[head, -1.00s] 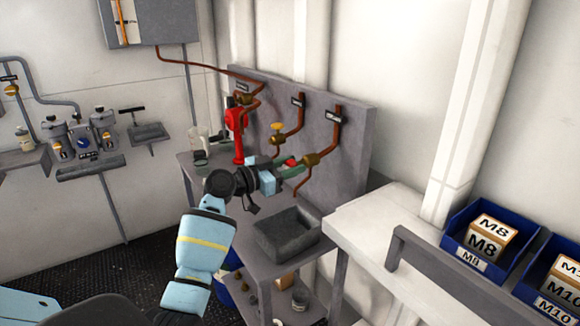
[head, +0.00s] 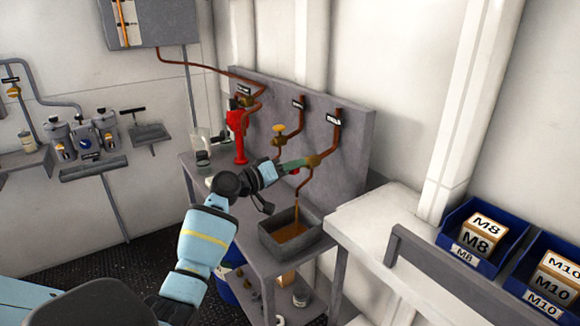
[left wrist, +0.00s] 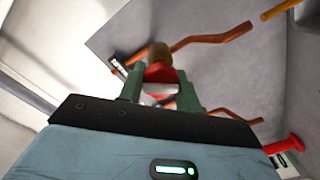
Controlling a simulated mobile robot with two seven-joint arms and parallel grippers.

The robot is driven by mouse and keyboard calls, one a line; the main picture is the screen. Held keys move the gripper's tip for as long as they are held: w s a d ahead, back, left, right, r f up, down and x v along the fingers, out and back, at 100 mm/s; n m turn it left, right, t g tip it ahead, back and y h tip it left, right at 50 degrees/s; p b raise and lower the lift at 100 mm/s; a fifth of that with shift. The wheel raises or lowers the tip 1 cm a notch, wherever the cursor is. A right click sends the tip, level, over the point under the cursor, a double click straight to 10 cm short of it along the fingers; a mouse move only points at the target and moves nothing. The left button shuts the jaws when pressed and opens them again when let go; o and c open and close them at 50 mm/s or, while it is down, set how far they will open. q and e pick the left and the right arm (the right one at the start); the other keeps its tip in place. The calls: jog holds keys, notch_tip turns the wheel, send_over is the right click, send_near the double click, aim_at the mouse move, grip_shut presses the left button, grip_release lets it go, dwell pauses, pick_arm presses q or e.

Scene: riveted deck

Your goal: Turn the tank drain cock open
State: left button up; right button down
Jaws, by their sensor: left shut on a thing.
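The drain cock (head: 312,160) is a brass valve on the rightmost copper pipe of the grey panel, with a red handle (head: 294,171). My left gripper (head: 295,166) is shut on the red handle, mostly hiding it in the head view. In the left wrist view the handle (left wrist: 160,73) sits between the green fingers, with the brass body (left wrist: 158,52) beyond. Amber liquid (head: 297,213) runs from the pipe's lower end into the grey basin (head: 270,238) below, and some lies in its bottom. My right gripper is out of view.
A yellow-handled valve (head: 279,129) and a red upright fitting (head: 238,130) are left of the cock on the same panel (head: 350,150). Clear jars (head: 202,140) stand at the bench's far left. A white counter (head: 360,225) with blue bins (head: 460,262) is at right.

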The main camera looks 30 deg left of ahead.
pick_arm(q)
jog(key=n, duration=0.2)
jog(key=shift+r+n+p, duration=0.15)
jog(key=shift+n+p, duration=0.25)
jog(key=shift+f+n+p, duration=0.15)
jog(key=shift+n+p, duration=0.05)
jog(key=shift+n, duration=0.85)
jog(key=shift+f+n+p, duration=0.1)
jog(key=shift+n+p, duration=0.1)
jog(key=shift+n, duration=0.85)
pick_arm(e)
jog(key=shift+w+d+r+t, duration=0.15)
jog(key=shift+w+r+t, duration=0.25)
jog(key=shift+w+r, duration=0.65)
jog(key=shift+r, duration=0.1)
pick_arm(q)
jog(key=o, duration=1)
jog(key=v, duration=0.8)
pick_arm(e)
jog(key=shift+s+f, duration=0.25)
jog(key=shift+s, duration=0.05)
pick_arm(q)
jog(key=shift+w, duration=0.1)
